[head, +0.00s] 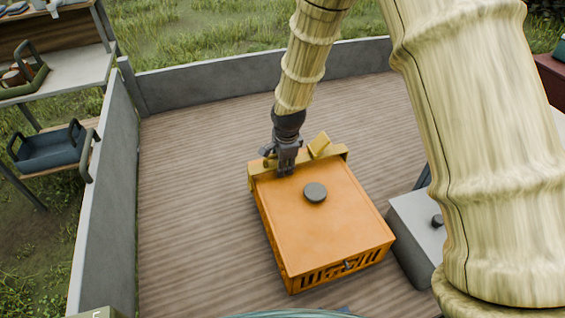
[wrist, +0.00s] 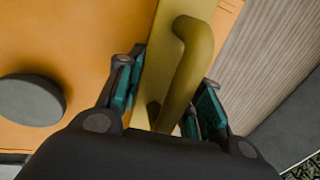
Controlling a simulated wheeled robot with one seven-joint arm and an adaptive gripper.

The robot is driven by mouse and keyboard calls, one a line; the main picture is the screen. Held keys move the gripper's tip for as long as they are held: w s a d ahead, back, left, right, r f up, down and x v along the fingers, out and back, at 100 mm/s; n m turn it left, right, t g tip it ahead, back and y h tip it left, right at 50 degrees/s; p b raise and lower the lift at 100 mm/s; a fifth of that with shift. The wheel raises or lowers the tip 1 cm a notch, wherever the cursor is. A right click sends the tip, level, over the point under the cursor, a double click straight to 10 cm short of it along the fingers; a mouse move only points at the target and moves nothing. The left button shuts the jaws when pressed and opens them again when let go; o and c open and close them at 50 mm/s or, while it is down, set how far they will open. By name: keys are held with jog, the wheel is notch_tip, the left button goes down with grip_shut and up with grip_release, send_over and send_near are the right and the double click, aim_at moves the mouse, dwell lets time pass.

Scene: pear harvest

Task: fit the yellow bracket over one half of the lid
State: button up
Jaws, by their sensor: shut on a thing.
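The yellow bracket (head: 338,153) runs along the far edge of the orange box's lid (head: 320,232), with one end bent down at the far left corner. A raised yellow piece stands up near its right end. Whether the bracket rests on the lid or is slightly above it, I cannot tell. My gripper (head: 285,168) is over the bracket's left-middle part. In the wrist view, my gripper (wrist: 165,95) is shut on the bracket's rounded handle (wrist: 187,75), with a finger on each side. The lid has a round dark grey knob (head: 315,192), clear of the bracket.
A grey box (head: 412,225) with a dark knob stands close to the orange box's right side. Low grey walls (head: 105,190) border the wooden deck. A shelf with a blue tray (head: 50,150) is beyond the left wall. The deck left of the box is clear.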

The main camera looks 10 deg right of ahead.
jog(key=shift+f, duration=0.2)
jog(key=o, duration=1.2)
jog(key=shift+r, duration=0.15)
notch_tip(320, 180, up, 12)
jog(key=s, duration=0.2)
jog(key=shift+s+d+f, duration=0.2)
jog(key=shift+d, duration=0.05)
